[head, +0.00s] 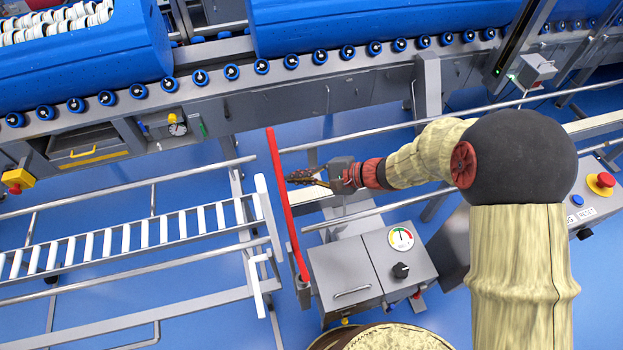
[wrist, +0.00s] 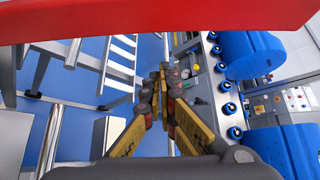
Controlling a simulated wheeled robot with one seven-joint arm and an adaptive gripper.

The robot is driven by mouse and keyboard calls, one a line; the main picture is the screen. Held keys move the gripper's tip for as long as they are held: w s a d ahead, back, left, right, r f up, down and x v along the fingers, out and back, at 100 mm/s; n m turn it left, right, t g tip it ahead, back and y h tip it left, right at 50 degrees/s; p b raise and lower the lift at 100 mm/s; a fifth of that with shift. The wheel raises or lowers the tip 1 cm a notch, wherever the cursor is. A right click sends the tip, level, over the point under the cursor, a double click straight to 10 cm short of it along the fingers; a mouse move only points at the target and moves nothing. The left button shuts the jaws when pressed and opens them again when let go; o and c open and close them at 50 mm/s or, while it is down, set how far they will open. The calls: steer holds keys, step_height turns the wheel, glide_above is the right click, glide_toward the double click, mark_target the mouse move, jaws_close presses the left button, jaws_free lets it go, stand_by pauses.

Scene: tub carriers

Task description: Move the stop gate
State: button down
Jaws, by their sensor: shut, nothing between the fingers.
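The stop gate appears as a long red bar (head: 284,205), standing near the middle of the head view and tilted slightly. It crosses the top of the wrist view as a wide red band (wrist: 170,22), close to the camera. My gripper (head: 289,179) comes from the right, with its fingertips beside the bar at about mid-length. In the wrist view the yellow and dark fingers (wrist: 163,80) are together with nothing between them. They lie below the red band in the picture. I cannot tell whether they touch the bar.
A grey control box (head: 370,262) with a dial and black knob stands below my gripper. A roller track (head: 130,237) lies left of the bar. Behind runs a conveyor with blue rollers (head: 232,72) carrying blue tubs (head: 365,22). A box with a red button (head: 600,184) is at right.

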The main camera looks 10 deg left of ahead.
mark_target(287, 203)
steer(key=s+r, duration=0.2)
steer(key=shift+s+d+b, duration=0.1)
steer(key=shift+s+b, duration=0.2)
steer(key=shift+w+r, duration=0.1)
stand_by(0.4)
